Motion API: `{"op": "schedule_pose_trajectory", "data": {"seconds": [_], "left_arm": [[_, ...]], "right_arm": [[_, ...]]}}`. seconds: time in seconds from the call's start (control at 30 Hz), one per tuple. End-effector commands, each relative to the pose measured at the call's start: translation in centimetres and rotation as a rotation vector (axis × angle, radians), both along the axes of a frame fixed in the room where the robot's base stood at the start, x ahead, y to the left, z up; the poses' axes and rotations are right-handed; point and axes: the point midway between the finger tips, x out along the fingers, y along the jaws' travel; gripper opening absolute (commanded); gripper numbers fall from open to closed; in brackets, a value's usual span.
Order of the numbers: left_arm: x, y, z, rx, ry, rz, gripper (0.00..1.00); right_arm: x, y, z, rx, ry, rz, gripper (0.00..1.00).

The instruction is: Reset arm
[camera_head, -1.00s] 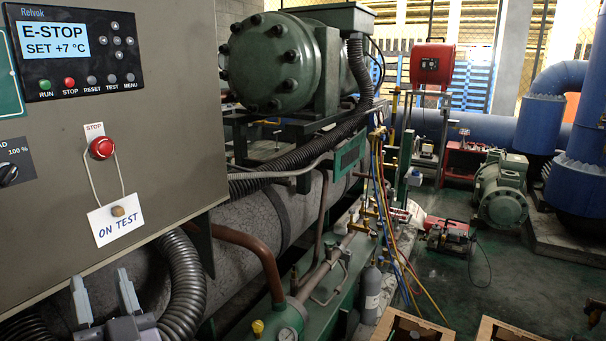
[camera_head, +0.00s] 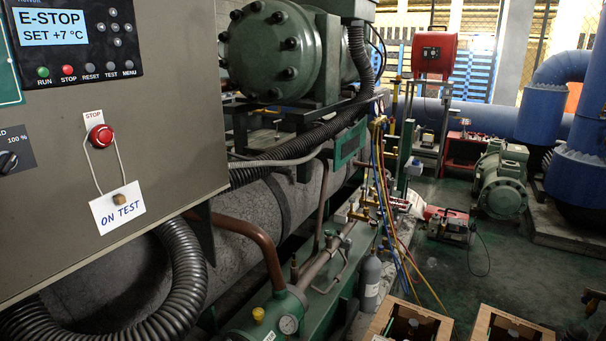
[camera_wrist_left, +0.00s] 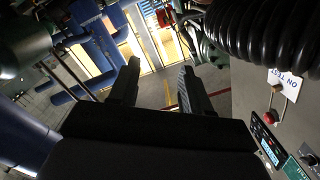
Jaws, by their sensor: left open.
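My left gripper (camera_wrist_left: 158,72) shows in the left wrist view with its two dark fingers apart and nothing between them. It is out of the head view. The wrist view is turned over, with the control panel at its lower right and a black corrugated hose at its upper right. My right gripper is not in view. In the head view the grey control panel (camera_head: 190,60) stands at the left. Its display (camera_head: 66,30) reads "E-STOP SET +7 °C". A red stop button (camera_head: 101,136) sits below, with an "ON TEST" tag (camera_head: 118,208) hanging from it.
A black corrugated hose (camera_head: 188,270) curves below the panel, beside a copper pipe (camera_head: 255,240). A green compressor (camera_head: 268,50) stands behind. Gauge hoses (camera_head: 383,190) hang near a grey cylinder (camera_head: 370,278).

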Motion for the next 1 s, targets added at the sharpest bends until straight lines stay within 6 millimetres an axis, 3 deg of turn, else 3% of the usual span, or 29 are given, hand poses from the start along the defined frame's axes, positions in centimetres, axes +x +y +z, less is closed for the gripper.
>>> {"op": "schedule_pose_trajectory", "data": {"seconds": [0.03,0.2,0.4,0.8,1.0], "left_arm": [[-1.1,0.8,-2.7,0.022,0.110,0.008,0.48],[-4.8,4.5,-9.8,0.081,0.430,0.103,0.48],[-9.7,10.3,-15.4,0.147,0.710,0.311,0.48],[-9.3,1.5,-15.3,-0.233,0.742,0.407,0.48],[-9.1,-0.5,-15.0,-0.320,0.752,0.431,0.48]], "right_arm": [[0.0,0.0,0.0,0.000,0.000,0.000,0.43],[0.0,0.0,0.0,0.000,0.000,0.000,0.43],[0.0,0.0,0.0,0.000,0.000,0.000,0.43],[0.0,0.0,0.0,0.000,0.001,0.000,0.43],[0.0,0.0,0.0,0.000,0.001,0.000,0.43]]}}
